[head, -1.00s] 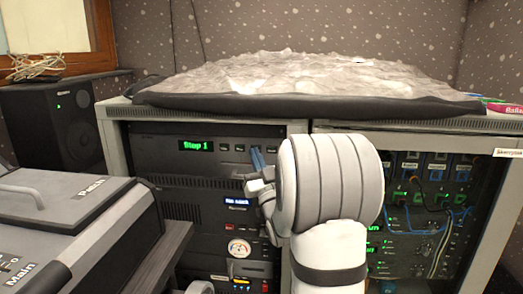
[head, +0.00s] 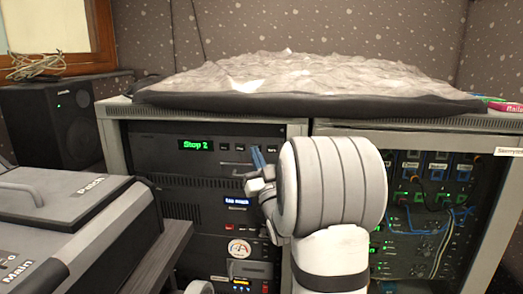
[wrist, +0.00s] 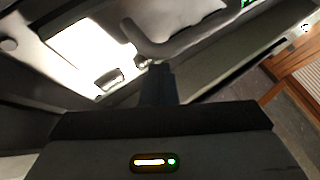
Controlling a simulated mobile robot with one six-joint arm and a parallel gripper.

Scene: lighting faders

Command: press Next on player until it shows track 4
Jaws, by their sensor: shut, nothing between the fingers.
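The player (head: 160,148) is the black unit at the top of the left rack in the head view. Its green display (head: 195,145) shows a word like "Stop" and the number 2. A row of small buttons (head: 239,148) lies right of the display; their labels are too small to read. My gripper (head: 257,156) is shut and empty, its blue-grey fingertips at the right part of this row, hiding part of it. I cannot tell whether they touch a button. The shut fingers also show in the wrist view (wrist: 158,85).
More rack units with a blue display (head: 237,201) sit below the player. A patched rack (head: 420,195) stands right, partly behind my arm. A grey lidded console (head: 60,210) is at the left, a speaker (head: 62,122) behind it. A dark cushion-like cover (head: 310,102) lies on top.

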